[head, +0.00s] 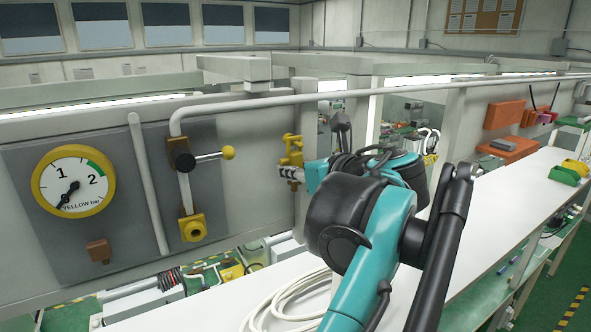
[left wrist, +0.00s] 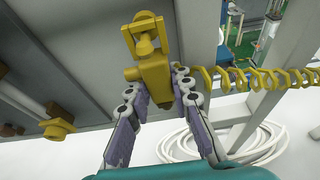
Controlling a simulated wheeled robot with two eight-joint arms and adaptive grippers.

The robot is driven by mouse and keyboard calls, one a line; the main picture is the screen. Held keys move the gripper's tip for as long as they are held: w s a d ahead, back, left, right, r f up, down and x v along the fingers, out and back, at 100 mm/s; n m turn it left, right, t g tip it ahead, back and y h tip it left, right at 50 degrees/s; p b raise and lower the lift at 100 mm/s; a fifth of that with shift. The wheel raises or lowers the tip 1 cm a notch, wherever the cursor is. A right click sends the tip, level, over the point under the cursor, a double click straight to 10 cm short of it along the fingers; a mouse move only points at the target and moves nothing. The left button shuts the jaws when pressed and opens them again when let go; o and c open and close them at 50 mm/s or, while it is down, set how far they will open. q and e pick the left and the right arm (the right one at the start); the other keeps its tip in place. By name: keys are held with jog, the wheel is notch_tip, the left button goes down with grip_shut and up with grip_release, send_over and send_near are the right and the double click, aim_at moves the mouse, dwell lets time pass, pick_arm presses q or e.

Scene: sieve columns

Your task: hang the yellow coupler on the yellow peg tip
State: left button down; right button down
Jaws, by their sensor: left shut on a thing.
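My left gripper (head: 296,172) is at the wall panel, shut on the yellow coupler (head: 291,150). In the left wrist view, the fingers of my left gripper (left wrist: 158,88) press on both sides of the coupler's lower body (left wrist: 154,78). A yellow frame-like part with a rounded piece inside (left wrist: 145,33) is at the coupler's upper end. I cannot tell the peg tip apart from the coupler there, nor whether they touch. A yellow coiled hose (left wrist: 250,78) runs right from beside the fingers. My right gripper is not in view.
Left of the coupler are a yellow-knobbed lever (head: 228,152), a yellow port fitting (head: 193,228) and a yellow-rimmed gauge (head: 74,181). A white hose coil (head: 290,300) lies on the white bench (head: 480,205). A grey pipe (head: 330,96) runs above.

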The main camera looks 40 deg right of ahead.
pick_arm(q)
jog(key=c, duration=1.3)
grip_release()
jog(key=v, duration=1.2)
